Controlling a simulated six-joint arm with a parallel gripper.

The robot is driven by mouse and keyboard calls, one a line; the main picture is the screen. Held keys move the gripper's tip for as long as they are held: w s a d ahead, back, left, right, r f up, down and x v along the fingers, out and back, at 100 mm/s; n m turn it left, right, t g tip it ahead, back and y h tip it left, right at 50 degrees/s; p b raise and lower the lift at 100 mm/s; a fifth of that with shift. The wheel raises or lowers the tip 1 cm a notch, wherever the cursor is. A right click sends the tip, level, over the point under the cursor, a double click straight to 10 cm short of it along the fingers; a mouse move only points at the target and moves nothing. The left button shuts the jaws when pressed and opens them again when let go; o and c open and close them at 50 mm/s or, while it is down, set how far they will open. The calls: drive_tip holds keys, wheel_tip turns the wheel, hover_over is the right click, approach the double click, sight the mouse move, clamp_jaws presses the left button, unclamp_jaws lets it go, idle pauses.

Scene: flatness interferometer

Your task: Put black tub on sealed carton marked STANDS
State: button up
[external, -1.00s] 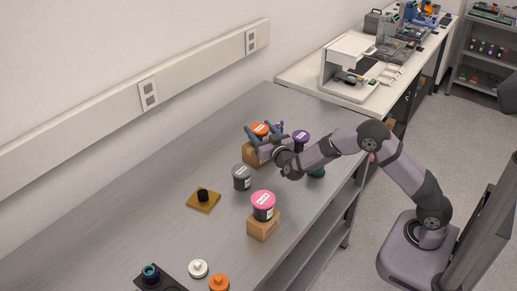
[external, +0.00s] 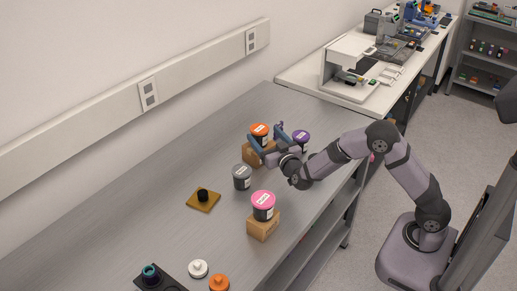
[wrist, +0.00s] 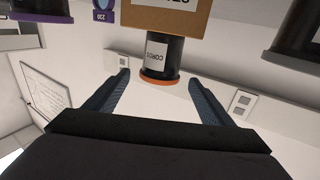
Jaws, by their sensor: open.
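The black tub with a dark grey lid (external: 242,178) stands upright on the bench in the external view. A dark tub (wrist: 303,35) at the right of the wrist view appears to be the same one. Two brown cartons bear tubs: the near carton (external: 262,229) has a pink-lidded tub (external: 263,205), and the far carton (external: 249,157) has an orange-lidded tub (external: 260,131). I cannot read STANDS on either. My gripper (external: 266,134) is open and empty, its fingers near the orange-lidded tub. That tub shows upside down between and beyond the fingers in the wrist view (wrist: 160,62).
A purple-lidded tub (external: 301,137) stands right of my gripper. A tan plate with a black knob (external: 203,199) lies left of the black tub. White (external: 198,268) and orange (external: 219,283) lids and a dark base (external: 158,281) lie at the near end. The left bench is clear.

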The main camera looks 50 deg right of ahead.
drive_tip(key=b+v, duration=0.1)
drive_tip(key=v, duration=0.6)
drive_tip(key=s+a+f+n+g+y+p, duration=0.1)
drive_tip(key=s+a+f+n+g+y, duration=0.1)
drive_tip(key=s+a+n+y, duration=0.1)
drive_tip(key=s+a+f+n+g+y+p, duration=0.2)
drive_tip(key=s+y, duration=0.1)
drive_tip(key=s, duration=0.1)
drive_tip(key=s+a+f+n+g+y+p, duration=0.1)
drive_tip(key=s+a+f+n+g+y, duration=0.1)
drive_tip(key=s+a+n+g+y, duration=0.1)
drive_tip(key=shift+s+a+f+n+y+p, duration=0.1)
drive_tip(key=shift+s+a+n+y+p, duration=0.25)
drive_tip(key=shift+s, duration=0.25)
drive_tip(key=s+d+f+m+g, duration=0.1)
drive_tip(key=s+d+g, duration=0.2)
drive_tip(key=s, duration=0.4)
drive_tip(key=s+d+f+m+g+h, duration=0.1)
drive_tip(key=s+d+f+g, duration=0.1)
drive_tip(key=s, duration=0.6)
drive_tip(key=s+d+f+m+g+p, duration=0.1)
drive_tip(key=s+d+g, duration=0.3)
drive_tip(key=s, duration=0.4)
drive_tip(key=shift+d+f, duration=0.15)
drive_tip(key=shift+d, duration=0.15)
